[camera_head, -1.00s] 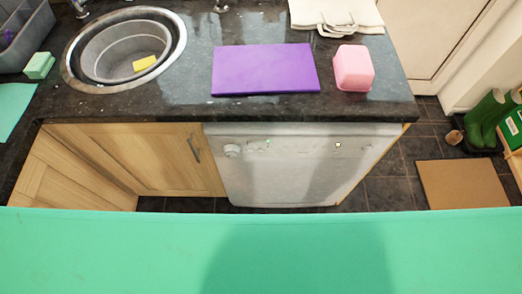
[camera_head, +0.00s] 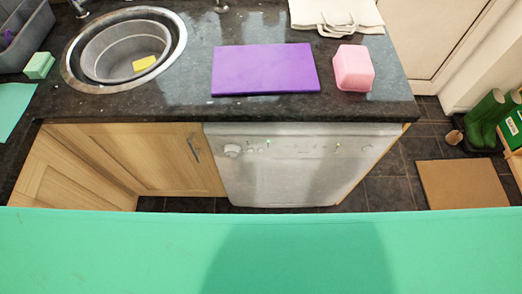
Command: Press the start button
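The white dishwasher (camera_head: 285,175) stands under the counter in the head view, with its door shut. Its control panel runs along the top of the front. A round knob (camera_head: 232,150) is at the panel's left, with small marks and a green spot (camera_head: 268,142) beside it. A small yellow-green spot (camera_head: 338,146) is on the right part of the panel. Which of these is the start button is too small to tell. Neither of my grippers is in view.
On the granite counter (camera_head: 195,85) lie a purple board (camera_head: 265,69), a pink block (camera_head: 353,68) and a pale cloth (camera_head: 335,14). A sink (camera_head: 177,45) is at left. A brown mat (camera_head: 462,184) and green boots (camera_head: 486,112) are on the floor at right.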

